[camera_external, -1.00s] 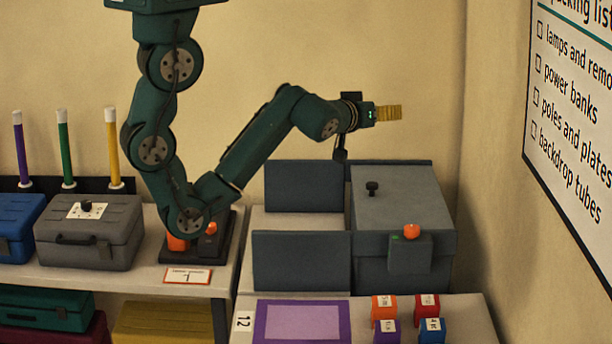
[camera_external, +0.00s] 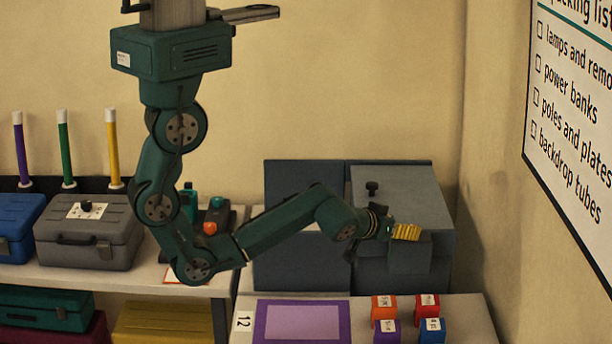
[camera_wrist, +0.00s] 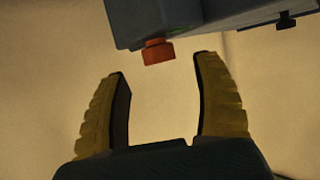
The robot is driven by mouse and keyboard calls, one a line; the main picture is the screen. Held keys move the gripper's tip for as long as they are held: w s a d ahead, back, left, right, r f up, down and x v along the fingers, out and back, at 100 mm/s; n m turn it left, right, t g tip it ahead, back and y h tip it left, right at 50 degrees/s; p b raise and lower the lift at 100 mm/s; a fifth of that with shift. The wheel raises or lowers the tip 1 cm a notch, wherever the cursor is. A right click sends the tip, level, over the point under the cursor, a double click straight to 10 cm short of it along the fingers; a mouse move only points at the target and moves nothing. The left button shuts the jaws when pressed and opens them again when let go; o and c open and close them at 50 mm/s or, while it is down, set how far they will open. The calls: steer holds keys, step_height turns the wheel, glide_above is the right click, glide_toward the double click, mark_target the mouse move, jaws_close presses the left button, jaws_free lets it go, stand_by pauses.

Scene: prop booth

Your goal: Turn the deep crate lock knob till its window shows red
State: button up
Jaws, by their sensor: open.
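The deep crate (camera_external: 425,205) is a grey-blue box with a closed lid at the right of the bench. Its lock box (camera_external: 405,262) sticks out from the front, partly behind my gripper. The orange-red lock knob (camera_wrist: 158,51) shows in the wrist view on the lock box (camera_wrist: 195,18), with a dim green patch (camera_wrist: 180,30) beside it. In the external view my gripper hides the knob. My gripper (camera_external: 416,232) has yellow ribbed fingers and is in front of the lock box. In the wrist view it (camera_wrist: 162,68) is open and empty, with the knob just beyond the gap between the fingertips.
A small black knob (camera_external: 372,188) stands on the crate lid. Dark upright panels (camera_external: 290,265) stand left of the crate. Several labelled cubes (camera_external: 384,308) and a purple mat (camera_external: 302,322) lie in front. The wall is close on the right.

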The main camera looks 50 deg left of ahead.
steer(key=x, duration=0.5)
steer(key=shift+s, duration=0.1)
steer(key=c, duration=1.2)
